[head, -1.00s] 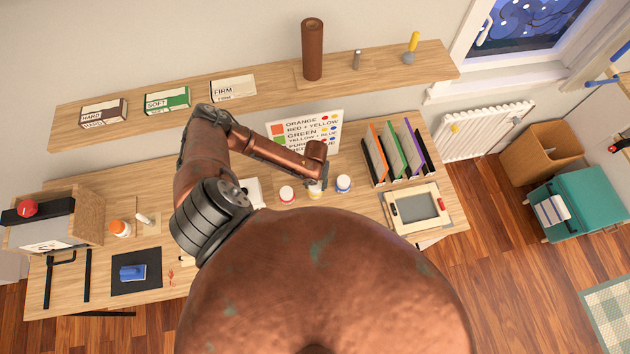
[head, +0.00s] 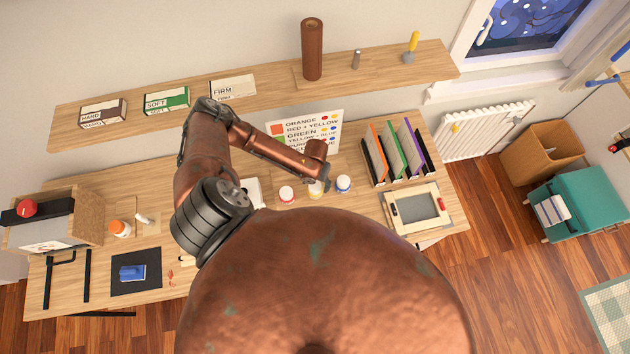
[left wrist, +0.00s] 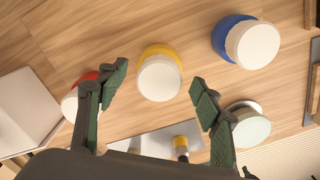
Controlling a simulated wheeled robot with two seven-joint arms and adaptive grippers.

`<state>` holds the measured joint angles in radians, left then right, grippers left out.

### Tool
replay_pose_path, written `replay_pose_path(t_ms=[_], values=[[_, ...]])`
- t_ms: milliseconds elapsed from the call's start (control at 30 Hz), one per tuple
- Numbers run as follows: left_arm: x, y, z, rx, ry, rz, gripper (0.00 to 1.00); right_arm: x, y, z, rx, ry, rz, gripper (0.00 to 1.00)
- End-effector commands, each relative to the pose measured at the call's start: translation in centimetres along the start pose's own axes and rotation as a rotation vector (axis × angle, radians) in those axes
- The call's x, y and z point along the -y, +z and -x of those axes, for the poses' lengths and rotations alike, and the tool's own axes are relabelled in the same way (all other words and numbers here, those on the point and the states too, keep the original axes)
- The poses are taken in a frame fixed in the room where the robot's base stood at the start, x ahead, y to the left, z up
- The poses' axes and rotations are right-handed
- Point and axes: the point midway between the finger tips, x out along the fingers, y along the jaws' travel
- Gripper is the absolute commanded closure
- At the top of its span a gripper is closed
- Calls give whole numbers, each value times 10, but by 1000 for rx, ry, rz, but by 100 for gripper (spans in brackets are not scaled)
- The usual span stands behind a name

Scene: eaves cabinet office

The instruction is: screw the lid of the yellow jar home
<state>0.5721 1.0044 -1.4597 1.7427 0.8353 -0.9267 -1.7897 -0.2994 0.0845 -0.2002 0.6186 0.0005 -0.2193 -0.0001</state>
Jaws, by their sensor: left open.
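The yellow jar (head: 315,190) stands on the desk between a red jar (head: 286,193) and a blue jar (head: 343,183). In the left wrist view the yellow jar (left wrist: 159,52) shows a yellow band under its round white lid (left wrist: 159,79). How tightly the lid sits cannot be told. My left gripper (head: 325,180) is beside the yellow jar in the head view. In the left wrist view its two green-padded fingers (left wrist: 158,90) are spread wide and empty, one on each side of the lid's near part. My right gripper is not in view.
In the left wrist view, the red jar (left wrist: 72,104) is partly behind one finger, and a pale-lidded jar (left wrist: 252,129) is close to the other. The blue jar (left wrist: 234,36) stands farther right. A divider rack (head: 395,155) and framed screen (head: 416,208) lie to the right.

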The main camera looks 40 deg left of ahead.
Motion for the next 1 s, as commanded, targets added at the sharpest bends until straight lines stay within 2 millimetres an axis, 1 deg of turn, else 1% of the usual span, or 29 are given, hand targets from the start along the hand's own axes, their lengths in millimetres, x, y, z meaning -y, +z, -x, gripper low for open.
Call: replay_pose_path(t_ms=[167,400,533,700,1000], values=[[0,2,28,4,-1,-1,40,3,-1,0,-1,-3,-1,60],[0,2,79,5,-1,-1,40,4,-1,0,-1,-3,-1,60],[0,2,100,5,-1,-1,40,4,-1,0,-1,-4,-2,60],[0,1,114,3,0,-1,40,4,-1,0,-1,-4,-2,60],[0,1,117,3,-1,-1,40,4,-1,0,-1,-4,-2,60]])
